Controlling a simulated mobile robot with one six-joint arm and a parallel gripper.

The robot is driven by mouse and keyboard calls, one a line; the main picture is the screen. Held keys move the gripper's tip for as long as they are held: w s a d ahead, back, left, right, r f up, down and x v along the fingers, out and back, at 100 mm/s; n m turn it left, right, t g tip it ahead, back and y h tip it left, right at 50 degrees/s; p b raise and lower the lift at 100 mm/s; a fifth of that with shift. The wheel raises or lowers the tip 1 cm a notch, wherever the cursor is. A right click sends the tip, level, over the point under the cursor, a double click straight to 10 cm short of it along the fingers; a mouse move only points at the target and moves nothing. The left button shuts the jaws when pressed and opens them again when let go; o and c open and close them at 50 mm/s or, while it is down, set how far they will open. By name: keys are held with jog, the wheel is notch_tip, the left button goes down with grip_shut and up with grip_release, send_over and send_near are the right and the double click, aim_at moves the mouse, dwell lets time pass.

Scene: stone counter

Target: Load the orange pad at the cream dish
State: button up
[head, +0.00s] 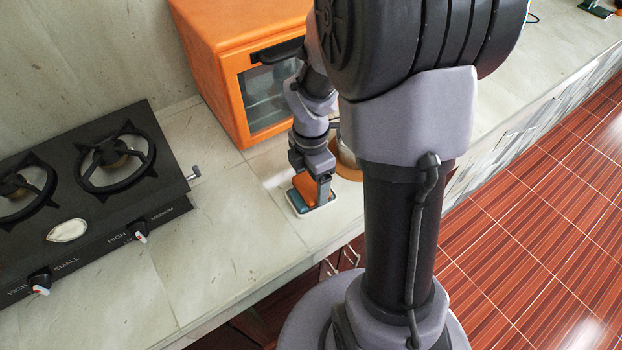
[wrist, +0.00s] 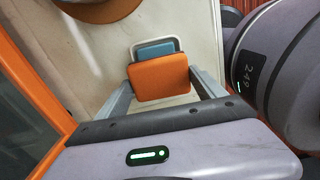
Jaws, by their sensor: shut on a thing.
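The orange pad (wrist: 160,78) is between the two fingers of my gripper (wrist: 162,88) in the wrist view, and the gripper is shut on it. In the head view the orange pad (head: 304,188) shows beside my gripper (head: 319,190), partly covered by it. The cream dish (wrist: 176,43) lies on the counter under the pad, its rim showing around a blue pad (wrist: 156,50). The orange pad overlaps the dish and hides its near part. In the head view the dish (head: 313,212) shows below the gripper. I cannot tell whether the orange pad touches the blue one.
An orange oven (head: 218,65) stands behind the gripper, close to my arm. A black stove (head: 85,195) with a white oval piece on it is at the left. A round brown board (head: 350,173) is partly hidden behind my arm. Counter between stove and dish is clear.

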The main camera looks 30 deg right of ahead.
aim_at(311, 184)
jog(key=shift+f, duration=0.5)
dwell(1.2)
notch_tip(311, 184, up, 7)
jog(key=p, duration=0.6)
jog(key=shift+r+p, duration=0.15)
jog(key=shift+p, duration=0.25)
